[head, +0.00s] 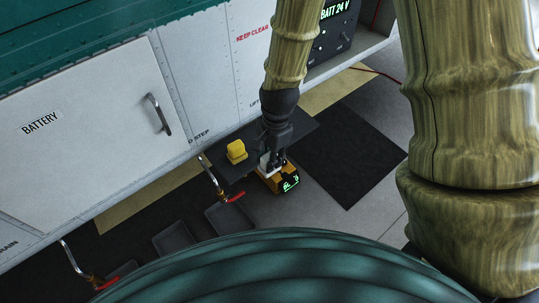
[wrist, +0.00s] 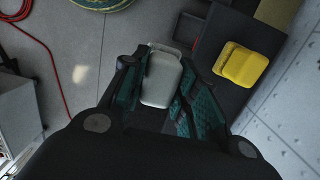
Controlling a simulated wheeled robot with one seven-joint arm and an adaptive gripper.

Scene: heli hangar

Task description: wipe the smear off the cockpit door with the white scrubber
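The white scrubber (wrist: 160,80) is between the two fingers of my gripper (wrist: 165,85) in the wrist view. The fingers stand close along both its sides, but I cannot tell whether they press on it. In the head view my gripper (head: 272,160) points down beside the dark stand (head: 296,131), with a small white part of the scrubber (head: 265,162) showing at the fingers. No smear shows in either view. The white panel with the door labelled BATTERY (head: 85,125) is at the left of the head view, and I see nothing marked as the cockpit door.
A yellow block (head: 237,151) sits on the dark stand; it also shows in the wrist view (wrist: 245,65). A yellow device with a green display (head: 285,182) is just below my gripper. A red hose (wrist: 45,50) lies on the floor.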

